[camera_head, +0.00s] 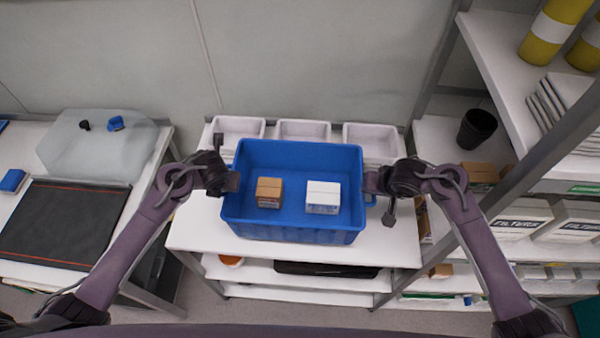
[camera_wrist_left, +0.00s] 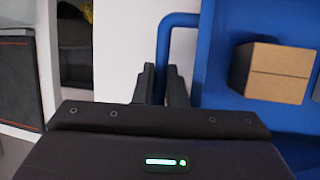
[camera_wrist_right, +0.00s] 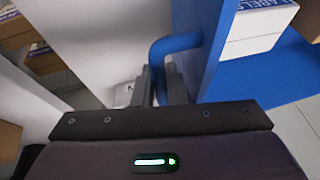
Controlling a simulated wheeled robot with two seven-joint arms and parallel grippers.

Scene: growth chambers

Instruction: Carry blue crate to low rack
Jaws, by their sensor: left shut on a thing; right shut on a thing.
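The blue crate (camera_head: 292,236) is in the middle of the head view, above or on the white top of a low rack (camera_head: 398,248); I cannot tell if it touches. Inside are a brown box (camera_head: 269,192) and a white box (camera_head: 322,197). My left gripper (camera_head: 232,182) is shut on the crate's left handle, a blue bar (camera_wrist_left: 172,32) in the left wrist view. My right gripper (camera_head: 372,184) is shut on the right handle, a blue bar (camera_wrist_right: 170,45) in the right wrist view. The crate looks roughly level.
White trays (camera_head: 305,132) line the back behind the crate. A table with a dark mat (camera_head: 62,225) stands at left. A tall shelf with a black cup (camera_head: 477,129) and white boxes (camera_head: 522,218) stands close at right, its post near my right arm.

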